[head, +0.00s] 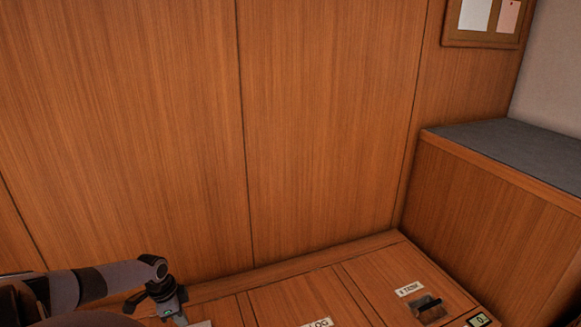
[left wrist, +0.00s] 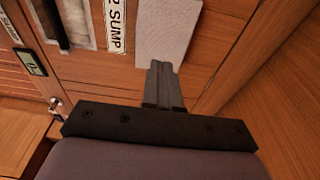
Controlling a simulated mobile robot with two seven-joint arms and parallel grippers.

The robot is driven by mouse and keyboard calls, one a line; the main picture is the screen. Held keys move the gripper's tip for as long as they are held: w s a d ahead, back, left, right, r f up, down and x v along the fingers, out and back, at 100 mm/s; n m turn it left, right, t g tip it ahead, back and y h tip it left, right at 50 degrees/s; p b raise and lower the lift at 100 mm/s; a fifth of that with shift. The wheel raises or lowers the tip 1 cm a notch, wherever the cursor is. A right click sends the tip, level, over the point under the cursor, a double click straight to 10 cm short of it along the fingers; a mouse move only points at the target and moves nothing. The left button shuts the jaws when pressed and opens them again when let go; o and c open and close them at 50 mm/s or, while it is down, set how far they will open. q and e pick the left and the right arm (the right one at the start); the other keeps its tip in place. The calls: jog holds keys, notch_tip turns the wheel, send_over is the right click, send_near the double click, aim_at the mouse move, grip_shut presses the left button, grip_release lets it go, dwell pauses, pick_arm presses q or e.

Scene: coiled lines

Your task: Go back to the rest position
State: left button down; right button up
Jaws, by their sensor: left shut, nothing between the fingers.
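My left arm comes in at the lower left of the head view, and its gripper (head: 178,318) points down at the bottom edge of the picture. In the left wrist view the left gripper (left wrist: 162,72) has its fingers together with nothing between them. Its tips show in front of a pale rectangular sheet or pad (left wrist: 167,30) on the wood; I cannot tell whether they touch it. My right gripper is not in view.
A wooden counter (head: 275,296) runs along the bottom, with a labelled panel and black handle (head: 428,305) and a small green display (head: 479,320). A grey-topped wooden cabinet (head: 490,215) stands at right. A "SUMP" label (left wrist: 117,25) shows in the left wrist view.

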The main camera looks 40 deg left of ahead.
pick_arm(q)
jog(key=s+d, duration=0.1)
jog(key=d, duration=0.8)
jog(key=s+d+f+m+g+h, duration=0.1)
jog(key=s+d, duration=0.1)
jog(key=d, duration=0.7)
jog(key=s+d+f+m, duration=0.1)
jog(key=d, duration=0.8)
jog(key=shift+s+d+f+g+h, duration=0.1)
jog(key=shift+s+f+g+h, duration=0.1)
jog(key=shift+g+h, duration=0.15)
jog(key=d+r+n+t+y, duration=0.1)
jog(key=d+r+n+t, duration=0.2)
jog(key=r, duration=0.5)
jog(key=d+r+n+t+y, duration=0.1)
jog(key=d+r+n, duration=0.2)
jog(key=d+r, duration=0.4)
jog(key=w+d+f+t+h, duration=0.2)
jog(key=w+d+f+t, duration=0.1)
jog(key=w+f+t, duration=0.3)
notch_tip(320, 180, up, 12)
jog(key=a+m+p, duration=0.1)
jog(key=p, duration=1.3)
jog(key=shift+s+a+r+p, duration=0.2)
jog(key=shift+p, duration=0.2)
jog(key=shift+t, duration=0.25)
